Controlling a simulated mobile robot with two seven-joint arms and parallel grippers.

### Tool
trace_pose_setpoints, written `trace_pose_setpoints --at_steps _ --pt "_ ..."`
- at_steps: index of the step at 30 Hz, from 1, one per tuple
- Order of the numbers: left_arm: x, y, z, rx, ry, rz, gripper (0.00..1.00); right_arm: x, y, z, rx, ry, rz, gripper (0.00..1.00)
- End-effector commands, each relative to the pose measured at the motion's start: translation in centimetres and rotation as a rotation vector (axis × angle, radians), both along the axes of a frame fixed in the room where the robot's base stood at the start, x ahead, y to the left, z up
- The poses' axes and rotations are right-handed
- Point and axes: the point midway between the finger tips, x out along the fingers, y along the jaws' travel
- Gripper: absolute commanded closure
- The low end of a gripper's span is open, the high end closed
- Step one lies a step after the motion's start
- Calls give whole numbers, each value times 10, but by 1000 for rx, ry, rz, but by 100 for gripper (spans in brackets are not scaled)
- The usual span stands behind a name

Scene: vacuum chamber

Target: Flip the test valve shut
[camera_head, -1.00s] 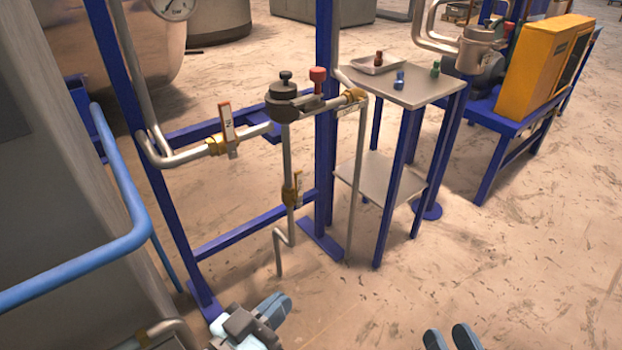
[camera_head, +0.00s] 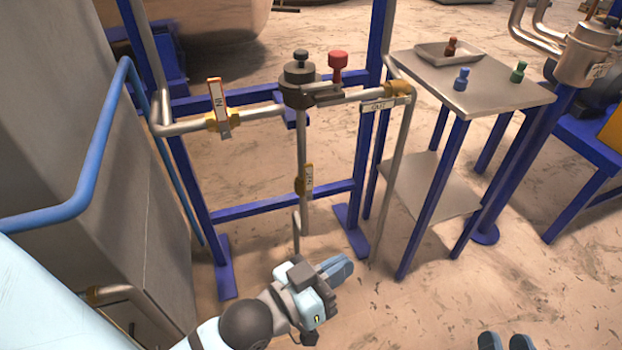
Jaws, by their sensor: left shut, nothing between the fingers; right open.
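The test valve (camera_head: 306,180) is a small brass valve on the thin vertical pipe below the dark manifold body. Its yellow lever with a pale label stands upright, along the pipe. The label is too small to read surely. My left gripper (camera_head: 340,268) is shut and empty, in front of and below the test valve, apart from it, its fingers pointing right. My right gripper (camera_head: 504,342) shows only its two fingertips at the bottom edge, open and empty, far from the valve.
The IN valve (camera_head: 219,108) has an upright lever on the horizontal pipe. An OUT tag (camera_head: 378,107) hangs at right. A red knob (camera_head: 337,66) stands by the manifold (camera_head: 299,82). A blue frame surrounds the pipes. A small table (camera_head: 500,98) with coloured pegs stands right.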

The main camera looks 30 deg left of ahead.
Motion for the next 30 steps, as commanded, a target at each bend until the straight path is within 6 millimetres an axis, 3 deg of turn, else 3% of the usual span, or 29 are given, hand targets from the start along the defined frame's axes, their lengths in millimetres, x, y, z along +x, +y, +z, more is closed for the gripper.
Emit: trace_pose_setpoints --at_steps 9,12,16,17,20,24,30 --pt "-2 0 -2 2 6 0 100 0 1 1 1 -3 0 57" --pt "1 2 -2 -8 6 3 100 0 1 1 2 1 0 34" --pt "16 18 -10 -103 51 49 100 -2 0 2 -12 19 -2 32" --pt "21 25 -14 -144 70 68 100 -2 -1 1 -20 28 -3 32" --pt "43 58 -31 -330 139 147 100 -4 -9 -25 -70 129 -26 32" --pt "70 118 -58 -663 219 265 100 -9 -19 -45 -134 227 -44 32" --pt "86 197 -91 -1098 263 377 100 -19 -33 -71 -206 348 -63 32"
